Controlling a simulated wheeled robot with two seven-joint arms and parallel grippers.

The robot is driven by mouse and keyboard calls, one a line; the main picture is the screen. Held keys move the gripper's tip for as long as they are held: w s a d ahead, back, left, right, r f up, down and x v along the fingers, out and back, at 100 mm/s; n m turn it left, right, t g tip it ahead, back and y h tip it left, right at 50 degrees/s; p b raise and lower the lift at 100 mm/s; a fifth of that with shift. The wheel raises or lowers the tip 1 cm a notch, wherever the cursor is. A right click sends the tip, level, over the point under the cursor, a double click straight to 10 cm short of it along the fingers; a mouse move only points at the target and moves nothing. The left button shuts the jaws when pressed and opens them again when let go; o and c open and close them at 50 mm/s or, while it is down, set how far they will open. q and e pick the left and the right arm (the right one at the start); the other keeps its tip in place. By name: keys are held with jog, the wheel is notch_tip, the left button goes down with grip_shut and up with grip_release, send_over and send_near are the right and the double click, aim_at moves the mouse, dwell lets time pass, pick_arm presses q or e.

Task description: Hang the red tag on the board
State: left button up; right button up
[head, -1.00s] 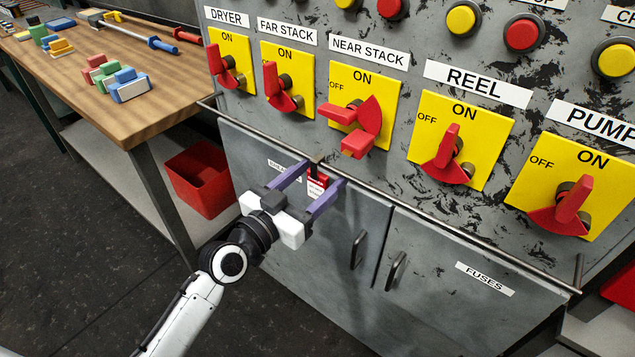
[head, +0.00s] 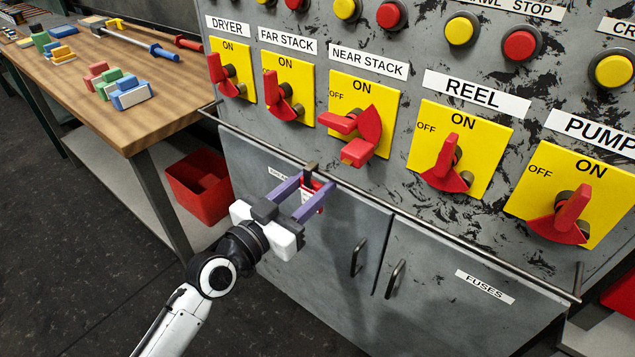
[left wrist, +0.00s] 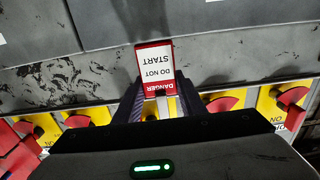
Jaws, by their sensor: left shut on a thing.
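The red tag (left wrist: 155,66), with a white face reading "DANGER DO NOT START", lies between the fingertips of my left gripper in the left wrist view. In the head view, my left gripper (head: 314,184) is shut on the tag, just in front of the rail (head: 420,221) along the grey board (head: 405,70). Only part of the red tag (head: 309,184) shows there, between the purple fingers. A small dark piece above the tag overlaps the rail; I cannot tell whether it is hooked on. My right gripper is not in view.
Red switches on yellow plates line the board, including NEAR STACK (head: 358,136) and REEL (head: 447,163). Cabinet doors with handles (head: 358,257) are below the rail. A wooden table (head: 150,75) with coloured blocks and a red bin (head: 198,185) stand at left.

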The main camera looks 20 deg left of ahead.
pick_arm(q)
jog(key=s+a+n+y+b, duration=0.1)
jog(key=s+a+n+y, duration=0.1)
jog(key=s, duration=0.6)
jog(key=s+a+n+t+y, duration=0.1)
jog(key=s+y, duration=0.3)
jog(key=s, duration=0.5)
jog(key=shift+a+f+n+b, duration=0.2)
jog(key=shift+a+n+b, duration=0.2)
jog(key=shift+a+n, duration=0.1)
jog(key=shift+s, duration=0.1)
